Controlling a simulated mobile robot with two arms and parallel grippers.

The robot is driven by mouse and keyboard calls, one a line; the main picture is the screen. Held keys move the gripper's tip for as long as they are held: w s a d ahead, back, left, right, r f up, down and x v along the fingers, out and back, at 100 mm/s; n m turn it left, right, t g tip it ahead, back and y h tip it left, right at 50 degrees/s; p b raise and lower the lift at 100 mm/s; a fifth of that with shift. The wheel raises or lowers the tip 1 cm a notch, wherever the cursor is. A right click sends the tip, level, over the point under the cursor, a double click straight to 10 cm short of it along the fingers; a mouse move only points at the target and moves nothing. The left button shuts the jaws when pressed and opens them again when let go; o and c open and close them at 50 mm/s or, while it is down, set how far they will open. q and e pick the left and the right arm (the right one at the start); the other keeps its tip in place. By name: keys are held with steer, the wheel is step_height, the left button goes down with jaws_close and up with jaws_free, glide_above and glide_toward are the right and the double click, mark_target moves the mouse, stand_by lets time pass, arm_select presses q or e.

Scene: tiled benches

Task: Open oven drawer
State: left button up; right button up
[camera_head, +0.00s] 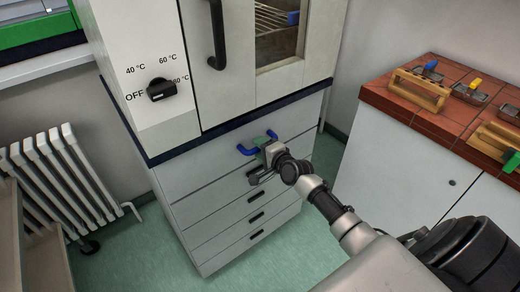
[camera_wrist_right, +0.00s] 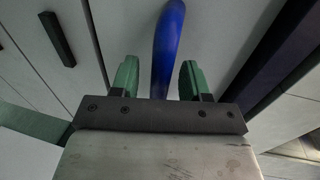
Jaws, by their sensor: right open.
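The oven (camera_head: 235,60) is a light cabinet with a black door handle (camera_head: 217,35) and a dial; its door looks shut. Below it stands a grey drawer unit (camera_head: 190,195). Its top drawer has a blue bar handle (camera_head: 245,150), and the drawer front looks flush with the unit. My right gripper (camera_head: 266,143) is at this blue handle. In the right wrist view the blue handle (camera_wrist_right: 168,50) runs between the two green fingers of my right gripper (camera_wrist_right: 158,78), with gaps on both sides. The jaws are open. My left gripper is in neither view.
Lower drawers have small black handles (camera_head: 257,216). A red-tiled bench (camera_head: 400,100) with wooden trays (camera_head: 420,92) stands to the right. A white radiator (camera_head: 70,170) stands at the left. The green floor (camera_head: 130,255) in front of the drawers is mostly clear.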

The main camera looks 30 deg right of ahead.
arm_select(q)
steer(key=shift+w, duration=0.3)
arm_select(e)
steer(key=shift+w, duration=0.25)
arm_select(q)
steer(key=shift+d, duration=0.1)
arm_select(e)
jaws_close()
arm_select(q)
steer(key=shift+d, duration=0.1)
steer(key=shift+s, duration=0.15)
arm_select(e)
steer(key=shift+s, duration=0.1)
